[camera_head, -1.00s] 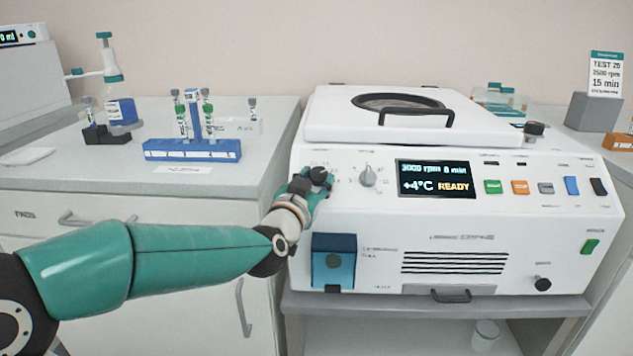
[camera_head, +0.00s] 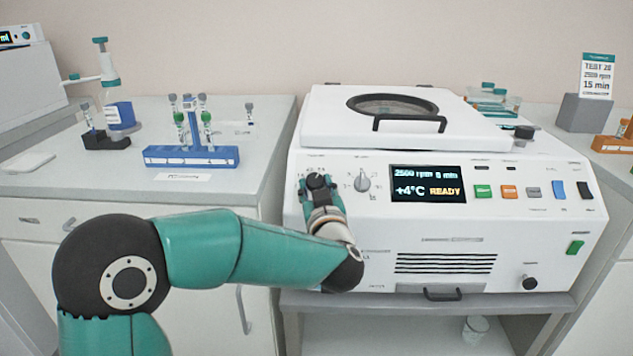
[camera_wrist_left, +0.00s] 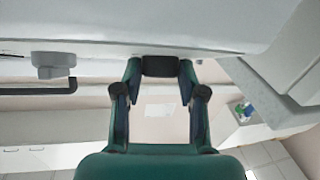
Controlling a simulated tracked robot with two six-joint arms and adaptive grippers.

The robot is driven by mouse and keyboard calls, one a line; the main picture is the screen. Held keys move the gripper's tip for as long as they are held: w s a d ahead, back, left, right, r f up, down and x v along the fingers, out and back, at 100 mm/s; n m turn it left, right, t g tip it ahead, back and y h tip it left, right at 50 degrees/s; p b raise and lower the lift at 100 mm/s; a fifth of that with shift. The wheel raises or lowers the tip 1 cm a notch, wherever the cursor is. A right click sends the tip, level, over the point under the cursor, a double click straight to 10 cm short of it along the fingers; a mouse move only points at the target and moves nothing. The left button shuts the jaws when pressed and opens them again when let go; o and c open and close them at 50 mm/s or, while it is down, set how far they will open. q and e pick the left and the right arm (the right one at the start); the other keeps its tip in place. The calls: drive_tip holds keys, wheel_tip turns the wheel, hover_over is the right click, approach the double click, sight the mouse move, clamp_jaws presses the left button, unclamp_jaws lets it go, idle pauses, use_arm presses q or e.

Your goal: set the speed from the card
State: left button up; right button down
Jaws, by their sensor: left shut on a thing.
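The white centrifuge (camera_head: 430,270) stands with its lid closed. Its display (camera_head: 428,184) reads 2500 rpm, a minute value that is hard to read, +4°C and READY. The card (camera_head: 598,77) on the grey block at the right reads TEST, a blurred number, 2500 rpm and 15 min. My left gripper (camera_head: 318,184) is shut on the dark left knob (camera_wrist_left: 160,66) of the panel, one finger on each side of it in the left wrist view. The grey time knob (camera_head: 363,181) sits just right of it, untouched, and also shows in the wrist view (camera_wrist_left: 53,65). My right gripper is out of view.
Green, orange, grey, blue and black buttons line the panel's right side. A blue rack (camera_head: 192,156) with several tubes stands on the left bench beside a dark stand (camera_head: 105,141). My left forearm covers the panel's lower left.

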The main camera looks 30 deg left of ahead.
use_arm(q)
drive_tip(key=shift+w+d+n+g+y+p, duration=0.25)
drive_tip(key=shift+n+g+y+p, duration=0.15)
drive_tip(key=shift+n+g, duration=0.3)
drive_tip(key=shift+n, duration=0.4)
drive_tip(key=o, duration=1.1)
drive_tip(key=shift+o, duration=0.2)
drive_tip(key=shift+a, duration=0.1)
drive_tip(key=v, duration=1.2)
drive_tip(key=shift+w+f, duration=0.1)
